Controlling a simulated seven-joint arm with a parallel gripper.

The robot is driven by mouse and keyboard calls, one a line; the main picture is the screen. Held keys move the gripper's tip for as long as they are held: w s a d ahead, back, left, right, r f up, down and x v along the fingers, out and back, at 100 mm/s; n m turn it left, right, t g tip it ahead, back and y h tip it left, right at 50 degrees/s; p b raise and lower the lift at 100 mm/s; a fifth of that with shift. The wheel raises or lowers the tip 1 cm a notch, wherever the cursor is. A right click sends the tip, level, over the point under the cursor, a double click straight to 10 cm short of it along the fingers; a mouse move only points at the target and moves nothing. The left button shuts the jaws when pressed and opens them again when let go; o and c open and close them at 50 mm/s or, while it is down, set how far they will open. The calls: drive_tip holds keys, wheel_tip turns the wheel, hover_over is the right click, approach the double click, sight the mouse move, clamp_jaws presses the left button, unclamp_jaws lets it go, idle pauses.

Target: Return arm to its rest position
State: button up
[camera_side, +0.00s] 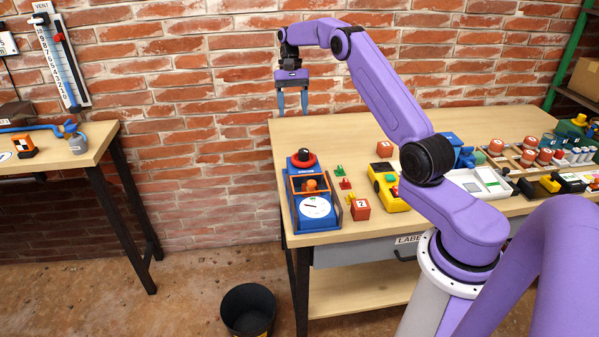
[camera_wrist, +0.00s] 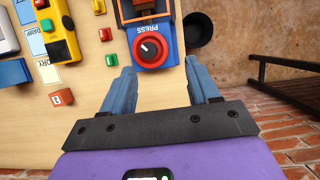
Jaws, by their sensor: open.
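My gripper (camera_side: 292,102) hangs from the raised purple arm above the back left corner of the wooden bench, fingers pointing down. In the wrist view my gripper (camera_wrist: 163,92) has its two blue fingers spread apart with nothing between them. A blue press (camera_side: 313,205) with a red knob (camera_side: 303,158) stands on the bench below my gripper, apart from it. The red knob also shows in the wrist view (camera_wrist: 151,50), just beyond the fingertips.
A brick wall (camera_side: 200,100) stands behind. A second table (camera_side: 95,145) is at left, and a black bin (camera_side: 248,308) is on the floor.

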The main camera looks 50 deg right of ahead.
drive_tip(key=s+a+r+n+h, duration=0.1)
drive_tip(key=s+a+r+n, duration=0.15)
drive_tip(key=a, duration=0.55)
drive_tip(key=s+a+r+n+h, duration=0.15)
drive_tip(key=a+n, duration=0.25)
drive_tip(key=a, duration=0.5)
drive_tip(key=s+a+r+n+t, duration=0.15)
drive_tip(key=s+a+n, duration=0.25)
drive_tip(key=s+a, duration=0.5)
drive_tip(key=s+f+n+t, duration=0.1)
drive_tip(key=s+f+n, duration=0.2)
drive_tip(key=s+n, duration=0.8)
drive_tip(key=s, duration=1.4)
drive_tip(key=shift+s+t, duration=0.35)
drive_tip(key=shift+r, duration=0.1)
